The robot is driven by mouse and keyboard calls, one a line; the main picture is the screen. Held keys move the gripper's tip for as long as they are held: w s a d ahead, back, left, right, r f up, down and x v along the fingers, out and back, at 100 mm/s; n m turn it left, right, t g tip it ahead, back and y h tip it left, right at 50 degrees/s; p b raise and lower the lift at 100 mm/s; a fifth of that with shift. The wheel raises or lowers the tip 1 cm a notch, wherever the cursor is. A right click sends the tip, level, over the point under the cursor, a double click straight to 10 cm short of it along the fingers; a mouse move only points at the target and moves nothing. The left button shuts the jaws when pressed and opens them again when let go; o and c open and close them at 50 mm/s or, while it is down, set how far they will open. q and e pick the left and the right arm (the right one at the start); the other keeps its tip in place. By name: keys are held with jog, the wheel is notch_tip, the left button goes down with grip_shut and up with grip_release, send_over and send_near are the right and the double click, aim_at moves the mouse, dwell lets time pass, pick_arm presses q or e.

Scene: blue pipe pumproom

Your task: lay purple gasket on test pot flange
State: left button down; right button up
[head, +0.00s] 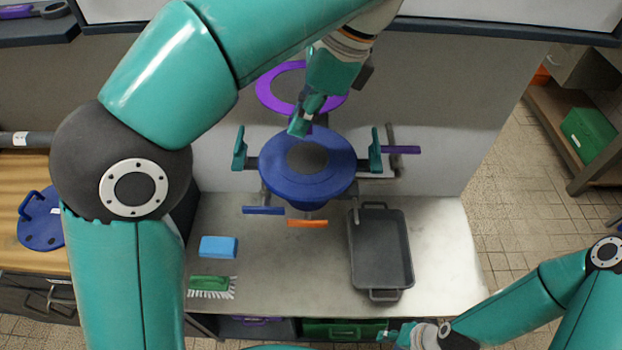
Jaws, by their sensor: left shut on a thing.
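The purple gasket (265,97) is a flat ring, held up just beyond the blue test pot in the head view. My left gripper (307,117) is shut on the ring's near edge and hides part of its right side. The test pot flange (278,172) is a wide blue disc around a dark round centre, and its top is bare. The gasket appears apart from the flange; its exact height above it is hard to judge. My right gripper (390,335) is low at the bottom edge, away from the pot, its jaws too small to read.
Teal upright brackets (239,149) (375,151) flank the pot. Blue (263,211), orange (308,223) and purple (402,149) handles stick out around it. A dark tray (381,250), blue sponge (218,247) and green brush (209,283) lie on the bench. The bench's front middle is clear.

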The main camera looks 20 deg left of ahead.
pick_arm(q)
jog(key=shift+w+d+f+b, duration=0.15)
jog(key=shift+f+b, duration=0.4)
jog(key=shift+f, duration=2.5)
jog(key=shift+s+d+f+b, duration=0.1)
jog(key=shift+f+b, duration=0.4)
jog(key=shift+f, duration=2.6)
jog(key=shift+w+d+f+b, duration=0.15)
jog(key=shift+f+b, duration=0.4)
jog(key=shift+f, duration=2.5)
jog(key=shift+s, duration=0.1)
pick_arm(e)
notch_tip(320, 180, down, 4)
jog(key=shift+f, duration=0.2)
pick_arm(q)
jog(key=c, duration=1.3)
grip_release()
jog(key=p+v, duration=0.2)
jog(key=v, duration=1)
pick_arm(e)
jog(key=shift+r, duration=0.9)
